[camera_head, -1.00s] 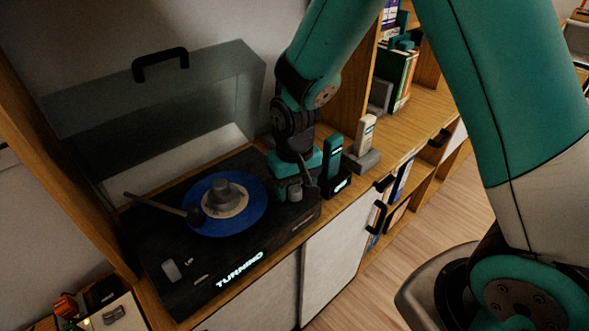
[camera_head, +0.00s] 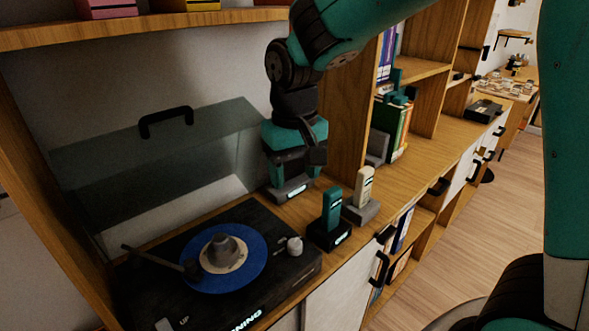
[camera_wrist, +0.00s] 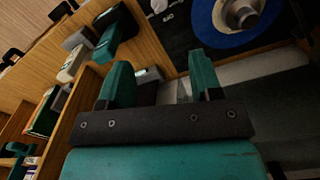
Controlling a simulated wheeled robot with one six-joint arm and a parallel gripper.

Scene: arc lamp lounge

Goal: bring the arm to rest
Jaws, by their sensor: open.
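My gripper (camera_head: 294,160) hangs from my teal arm at the back of the cabinet top, behind the turntable's right corner. In the wrist view its two teal fingers (camera_wrist: 160,76) stand wide apart with nothing held between them. A grey base with a lit display (camera_head: 291,191) sits just below the gripper. It also shows past the fingers in the wrist view (camera_wrist: 148,75); I cannot tell whether they touch it.
The black turntable (camera_head: 290,272) carries a blue record (camera_head: 250,270); its clear lid (camera_head: 160,165) stands raised. A teal handset (camera_head: 332,208) and a cream handset (camera_head: 363,186) stand on bases to the right. A shelf post (camera_head: 345,120) is close to the gripper's right.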

